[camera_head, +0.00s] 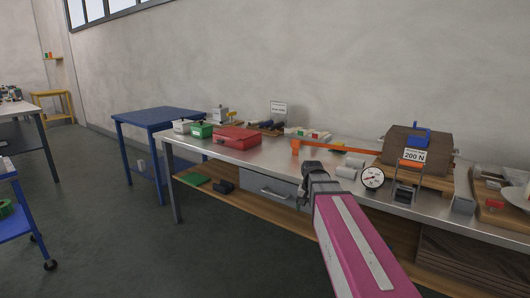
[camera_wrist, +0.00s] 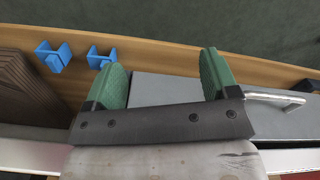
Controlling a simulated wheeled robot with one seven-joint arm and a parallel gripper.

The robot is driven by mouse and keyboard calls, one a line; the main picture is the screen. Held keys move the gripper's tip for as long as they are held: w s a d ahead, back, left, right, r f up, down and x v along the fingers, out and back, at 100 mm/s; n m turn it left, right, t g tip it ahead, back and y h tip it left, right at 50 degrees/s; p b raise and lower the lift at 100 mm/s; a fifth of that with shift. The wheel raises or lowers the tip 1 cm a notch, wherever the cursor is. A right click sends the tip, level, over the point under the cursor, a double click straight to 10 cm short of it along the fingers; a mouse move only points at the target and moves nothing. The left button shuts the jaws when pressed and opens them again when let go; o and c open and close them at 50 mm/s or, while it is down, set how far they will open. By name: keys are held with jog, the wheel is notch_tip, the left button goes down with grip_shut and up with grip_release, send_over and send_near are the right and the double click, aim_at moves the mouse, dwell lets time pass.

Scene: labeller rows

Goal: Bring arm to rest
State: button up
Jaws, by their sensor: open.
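My arm, with a magenta link, reaches from the bottom of the head view toward the front edge of the metal workbench (camera_head: 250,156). My gripper shows in the wrist view (camera_wrist: 162,88) with two green fingers spread wide apart and nothing between them. It points down past the bench's front edge, over the wooden lower shelf (camera_wrist: 160,40) and a grey drawer unit (camera_wrist: 185,90). In the head view the fingers are hard to make out behind the dark wrist.
On the bench are a red box (camera_head: 236,138), a green box (camera_head: 202,130), a dial gauge (camera_head: 373,178) and a "200 N" sign (camera_head: 414,155). Two blue brackets (camera_wrist: 78,56) lie on the lower shelf. A blue table (camera_head: 158,115) stands at left. The floor (camera_head: 130,235) left of the bench is clear.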

jog(key=s+f+n, duration=0.3)
jog(key=s+f, duration=1)
jog(key=f, duration=0.2)
jog(key=shift+s+d+f, duration=0.15)
jog(key=shift+s+d, duration=0.1)
jog(key=shift+d, duration=0.2)
